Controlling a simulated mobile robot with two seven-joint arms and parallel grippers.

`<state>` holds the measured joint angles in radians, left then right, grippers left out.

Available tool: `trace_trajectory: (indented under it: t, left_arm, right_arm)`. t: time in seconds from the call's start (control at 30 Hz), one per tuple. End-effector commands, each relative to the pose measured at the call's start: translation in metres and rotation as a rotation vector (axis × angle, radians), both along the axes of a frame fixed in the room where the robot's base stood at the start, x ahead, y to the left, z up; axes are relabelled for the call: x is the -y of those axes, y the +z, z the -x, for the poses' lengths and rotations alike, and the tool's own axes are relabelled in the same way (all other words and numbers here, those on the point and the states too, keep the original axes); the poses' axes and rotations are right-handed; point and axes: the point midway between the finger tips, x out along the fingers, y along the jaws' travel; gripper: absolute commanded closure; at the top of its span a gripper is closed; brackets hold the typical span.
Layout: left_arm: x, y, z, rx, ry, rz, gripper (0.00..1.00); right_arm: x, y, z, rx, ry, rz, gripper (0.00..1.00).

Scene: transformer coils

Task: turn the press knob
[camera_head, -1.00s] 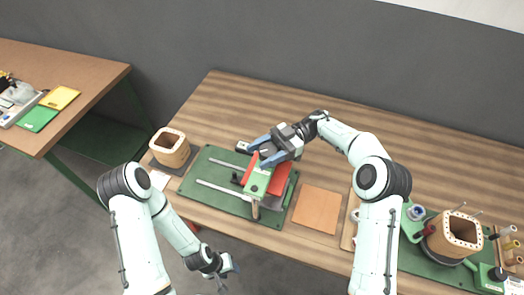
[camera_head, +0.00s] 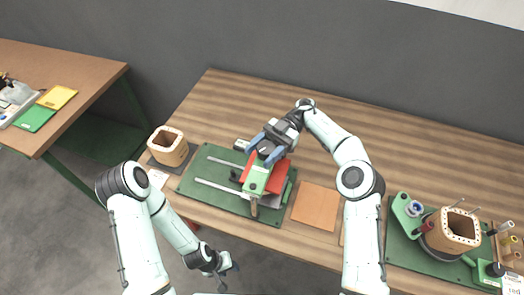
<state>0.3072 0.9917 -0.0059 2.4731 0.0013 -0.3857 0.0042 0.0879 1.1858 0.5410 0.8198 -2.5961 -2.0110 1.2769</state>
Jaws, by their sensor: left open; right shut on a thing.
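The press (camera_head: 256,178) stands on a green base plate (camera_head: 222,196) in the middle of the bench. It has a green top block, red parts, two metal rails and a handle at the front. My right gripper (camera_head: 262,150) reaches in from the right over the back of the press and is shut on the press knob, which its fingers mostly hide. My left gripper (camera_head: 222,277) hangs low in front of the bench edge, away from the press, open and empty.
A wooden coil frame (camera_head: 168,147) stands left of the press. A brown square sheet (camera_head: 316,206) lies to its right. A second wooden coil (camera_head: 453,231) stands on a winding station at the right. Another table (camera_head: 80,65) is at the left. The bench back is clear.

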Motion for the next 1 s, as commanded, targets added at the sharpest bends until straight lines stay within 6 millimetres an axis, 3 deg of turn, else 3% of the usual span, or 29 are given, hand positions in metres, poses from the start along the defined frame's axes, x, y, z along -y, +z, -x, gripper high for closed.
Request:
trace_trajectory:
  t: [0.07, 0.1, 0.17, 0.73, 1.0]
  left_arm:
    - [0.0000, 0.0003, -0.0004, 0.000, 0.000, 0.000, 0.57]
    - [0.0000, 0.0003, -0.0004, 0.000, 0.000, 0.000, 0.57]
    - [0.0000, 0.0003, -0.0004, 0.000, 0.000, 0.000, 0.57]
    - [0.0000, 0.0001, -0.0001, 0.000, 0.000, 0.000, 0.57]
    - [0.0000, 0.0001, -0.0001, 0.000, 0.000, 0.000, 0.57]
  right_arm:
    - [0.0000, 0.0025, -0.0004, 0.003, -0.001, -0.005, 0.71]
    - [0.0000, 0.0026, -0.0004, 0.003, -0.001, -0.005, 0.38]
    - [-0.0001, 0.0027, -0.0003, 0.003, -0.001, -0.005, 0.20]
    - [-0.0004, 0.0012, 0.0000, 0.001, -0.009, 0.000, 0.20]
    - [-0.0010, 0.0014, -0.0006, 0.001, -0.108, 0.004, 0.20]
